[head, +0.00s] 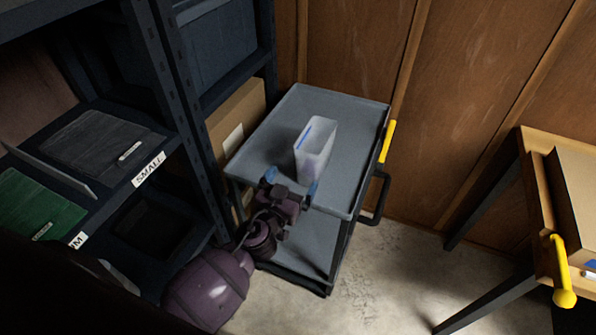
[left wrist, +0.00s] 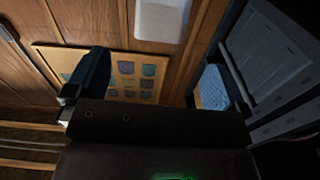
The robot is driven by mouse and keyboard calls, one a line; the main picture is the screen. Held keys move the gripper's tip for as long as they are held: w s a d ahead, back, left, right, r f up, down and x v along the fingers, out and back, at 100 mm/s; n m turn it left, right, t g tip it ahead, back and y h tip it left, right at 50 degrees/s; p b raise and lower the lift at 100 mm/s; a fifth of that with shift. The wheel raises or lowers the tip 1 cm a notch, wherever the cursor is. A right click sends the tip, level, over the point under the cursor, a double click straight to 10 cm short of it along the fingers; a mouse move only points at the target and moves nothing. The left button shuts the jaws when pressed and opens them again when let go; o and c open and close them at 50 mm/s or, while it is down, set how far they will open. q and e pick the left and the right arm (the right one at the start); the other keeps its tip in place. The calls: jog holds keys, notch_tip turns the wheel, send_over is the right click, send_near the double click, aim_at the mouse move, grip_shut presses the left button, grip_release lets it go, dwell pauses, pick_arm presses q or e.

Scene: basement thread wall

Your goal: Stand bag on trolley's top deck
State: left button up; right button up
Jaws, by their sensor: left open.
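The bag (head: 315,150), whitish and translucent with a blue strip near its top edge, stands upright on the grey top deck (head: 272,127) of the trolley in the head view. My left gripper (head: 291,181) is open and empty, just in front of the bag near the deck's front edge. Its blue fingertips are apart; whether one touches the bag I cannot tell. In the left wrist view the open fingers (left wrist: 150,82) have nothing between them, and a pale object (left wrist: 163,18), perhaps the bag, is cut off at the top. My right gripper is not in view.
Dark shelving (head: 185,120) with folded cloths stands close on the left. A cardboard box (head: 237,112) is between it and the trolley. A wooden table (head: 536,190) is at the right. The deck is bare around the bag, and floor (head: 395,270) is clear between trolley and table.

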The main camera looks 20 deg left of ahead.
pick_arm(q)
jog(key=shift+s, duration=0.4)
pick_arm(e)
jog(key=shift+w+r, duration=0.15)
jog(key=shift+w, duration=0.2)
pick_arm(q)
jog(key=s+a+f+g, duration=0.3)
jog(key=s+f, duration=0.3)
jog(key=s, duration=0.4)
jog(key=s+a+f+g, duration=0.3)
jog(key=s+f, duration=0.3)
jog(key=s, duration=0.5)
jog(key=shift+a+f+g+y, duration=0.35)
jog(key=shift+a+g+y, duration=0.05)
jog(key=shift+a, duration=0.45)
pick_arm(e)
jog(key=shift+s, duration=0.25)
